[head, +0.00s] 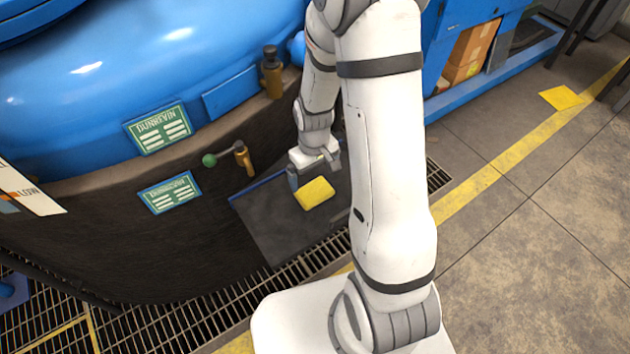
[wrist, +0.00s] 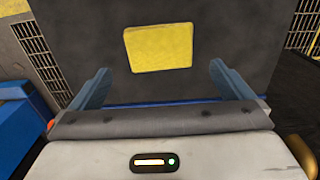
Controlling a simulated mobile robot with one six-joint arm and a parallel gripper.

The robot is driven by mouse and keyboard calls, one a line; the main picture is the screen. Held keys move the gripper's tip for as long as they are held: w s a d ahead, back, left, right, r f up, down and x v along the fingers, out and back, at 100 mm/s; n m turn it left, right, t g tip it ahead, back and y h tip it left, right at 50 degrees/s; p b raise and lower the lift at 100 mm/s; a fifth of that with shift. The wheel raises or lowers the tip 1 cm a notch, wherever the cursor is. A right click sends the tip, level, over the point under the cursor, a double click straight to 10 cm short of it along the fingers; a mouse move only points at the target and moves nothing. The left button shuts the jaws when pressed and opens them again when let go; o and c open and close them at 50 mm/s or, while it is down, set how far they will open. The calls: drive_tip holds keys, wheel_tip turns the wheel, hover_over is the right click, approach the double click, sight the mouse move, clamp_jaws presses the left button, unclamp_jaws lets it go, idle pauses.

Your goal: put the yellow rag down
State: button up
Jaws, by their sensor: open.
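The yellow rag (head: 315,193) lies as a flat folded square on a dark grey plate (head: 275,222) beside the furnace. In the wrist view the rag (wrist: 158,47) is beyond my gripper (wrist: 157,80), and the dark plate (wrist: 225,35) surrounds it. The two blue fingers are spread wide with nothing between them. In the head view my gripper (head: 314,170) is beside the rag's upper edge. I cannot tell the exact gap between the fingers and the rag. No part of the rag is hidden in the wrist view.
The blue and dark furnace body (head: 130,240) rises at the left, with a green-knobbed valve (head: 225,157) near my arm. Floor grating (head: 200,325) runs in front of the plate. Another yellow flat piece (head: 561,98) lies on the floor at the upper right. The right floor is mostly clear.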

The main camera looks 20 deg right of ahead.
drive_tip(key=s+r+m, duration=0.1)
drive_tip(key=s+r, duration=0.3)
drive_tip(key=r, duration=0.3)
drive_tip(key=s+r+m+t, duration=0.1)
drive_tip(key=s+r, duration=0.4)
drive_tip(key=r, duration=0.3)
drive_tip(key=s+r+m+t, duration=0.1)
drive_tip(key=s+r, duration=0.3)
drive_tip(key=r, duration=0.4)
drive_tip(key=shift+s+d+r+m, duration=0.15)
drive_tip(key=shift+s+r+m, duration=0.05)
drive_tip(key=shift+s+m, duration=0.1)
